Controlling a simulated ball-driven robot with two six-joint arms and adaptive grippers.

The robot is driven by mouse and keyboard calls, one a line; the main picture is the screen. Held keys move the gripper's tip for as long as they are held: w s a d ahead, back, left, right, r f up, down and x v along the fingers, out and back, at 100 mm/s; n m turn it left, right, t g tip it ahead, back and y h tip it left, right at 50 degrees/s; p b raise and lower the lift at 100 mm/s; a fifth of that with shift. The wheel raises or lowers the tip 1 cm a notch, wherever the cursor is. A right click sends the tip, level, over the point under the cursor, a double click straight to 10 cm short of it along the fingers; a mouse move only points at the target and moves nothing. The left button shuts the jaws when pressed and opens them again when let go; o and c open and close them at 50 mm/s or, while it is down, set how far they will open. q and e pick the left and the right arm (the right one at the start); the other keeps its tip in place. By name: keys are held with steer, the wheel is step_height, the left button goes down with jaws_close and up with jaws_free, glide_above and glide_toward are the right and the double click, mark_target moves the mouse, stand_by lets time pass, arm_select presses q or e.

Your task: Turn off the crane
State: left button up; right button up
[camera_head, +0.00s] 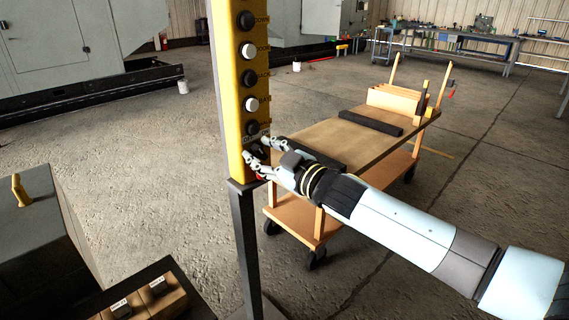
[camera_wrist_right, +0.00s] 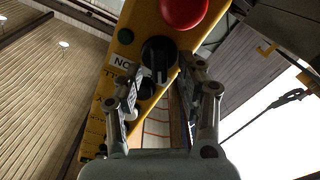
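The crane's yellow control box (camera_head: 227,80) stands upright on a dark post in the head view, with a column of black and white buttons. My right gripper (camera_head: 256,154) is at its lower end, covering part of it. My right gripper (camera_wrist_right: 160,82) is open there, with one finger on each side of the knob. Whether the fingers touch it is unclear. A big red button (camera_wrist_right: 184,10) is close to the knob. My left gripper is not in view.
A wooden cart (camera_head: 330,142) with a dark bar on it stands behind my right arm. A grey cabinet (camera_head: 40,235) and a tray of small labelled boxes (camera_head: 150,298) are at lower left. Open concrete floor lies between the box and the far machines.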

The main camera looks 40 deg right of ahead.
steer(key=s, duration=1.1)
steer(key=shift+d, duration=0.4)
steer(key=s+f+m+g+h+b, duration=0.1)
steer(key=s+f+g+b, duration=0.2)
steer(key=f, duration=1)
steer(key=s+f+m+g+b, duration=0.1)
steer(key=s+f+g+b, duration=0.2)
steer(key=f, duration=1)
steer(key=s+f+m+g+h+b, duration=0.1)
steer(key=s+f+b, duration=0.3)
steer(key=f, duration=0.9)
steer(key=s+a+f+m+g+b, duration=0.1)
steer(key=s+f+g, duration=0.2)
steer(key=s+f, duration=0.45)
steer(key=s+a+f+m+g, duration=0.1)
steer(key=s+a+f+g, duration=0.1)
steer(key=s+f, duration=0.55)
steer(key=s+f+g, duration=0.2)
steer(key=s, duration=0.6)
steer(key=s+a+f+m+g, duration=0.1)
steer(key=s+f+g, duration=0.2)
steer(key=s, duration=0.5)
steer(key=shift+a, duration=0.15)
